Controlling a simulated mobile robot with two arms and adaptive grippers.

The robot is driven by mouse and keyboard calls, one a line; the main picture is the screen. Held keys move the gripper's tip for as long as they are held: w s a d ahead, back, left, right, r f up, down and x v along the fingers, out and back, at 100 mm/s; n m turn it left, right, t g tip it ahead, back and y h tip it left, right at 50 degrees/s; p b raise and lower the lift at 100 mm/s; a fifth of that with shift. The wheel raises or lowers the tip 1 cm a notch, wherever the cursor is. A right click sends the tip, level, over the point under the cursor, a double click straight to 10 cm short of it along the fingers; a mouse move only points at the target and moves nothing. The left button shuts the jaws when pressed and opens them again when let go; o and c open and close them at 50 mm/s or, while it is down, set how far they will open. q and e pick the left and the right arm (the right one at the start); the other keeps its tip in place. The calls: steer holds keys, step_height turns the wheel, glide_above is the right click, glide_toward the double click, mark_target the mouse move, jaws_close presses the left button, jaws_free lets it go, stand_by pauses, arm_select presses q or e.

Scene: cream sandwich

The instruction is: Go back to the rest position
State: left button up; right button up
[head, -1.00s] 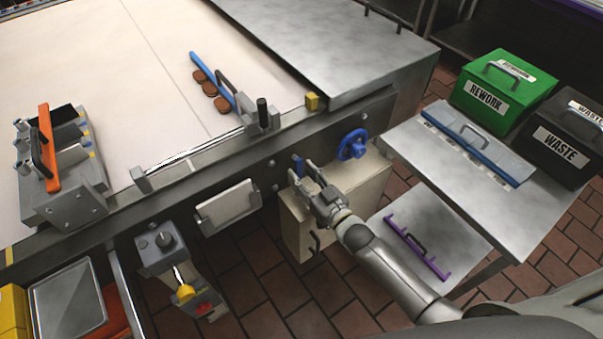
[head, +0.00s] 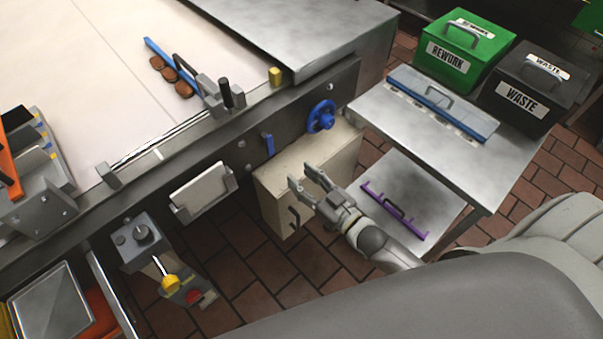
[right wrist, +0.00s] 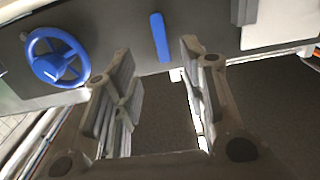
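My right gripper (head: 306,180) is in front of the conveyor's side, above the beige cabinet (head: 270,182). Its two fingers are apart with nothing between them; the open fingers (right wrist: 155,95) also show in the right wrist view. A blue lever (head: 268,144) on the machine side is a short way from the fingertips, not touched. The lever (right wrist: 160,37) stands beyond the fingers in the right wrist view. The blue handwheel (head: 321,116) is to its right in the head view. My left gripper is not in view.
A steel table (head: 400,140) stands at the right with a green REWORK box (head: 462,55) and a black WASTE box (head: 525,92). A lower shelf (head: 375,180) holds a purple-edged tool (head: 395,212). A control box (head: 145,240) is at lower left. Brown biscuits (head: 170,77) lie on the belt.

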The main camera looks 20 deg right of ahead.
steer(key=s+d+f+g+h, duration=0.1)
steer(key=s+d+f+g, duration=0.15)
steer(key=f, duration=0.55)
steer(key=s+d+f+m+g+h, duration=0.15)
steer(key=s+f, duration=0.25)
steer(key=f, duration=0.5)
steer(key=s+d+f+g+h, duration=0.1)
steer(key=s+f+g+h, duration=0.2)
steer(key=f, duration=0.5)
steer(key=s+f+g, duration=0.3)
steer(key=s+f, duration=0.2)
steer(key=s, duration=0.4)
steer(key=s+f+g, duration=0.3)
steer(key=s+f, duration=0.3)
steer(key=s, duration=0.4)
steer(key=s+f+g, duration=0.3)
steer(key=s+f, duration=0.2)
steer(key=s, duration=0.4)
steer(key=shift+s+d+f+h, duration=0.15)
steer(key=shift+s+f+h, duration=0.15)
steer(key=shift+s+h, duration=0.1)
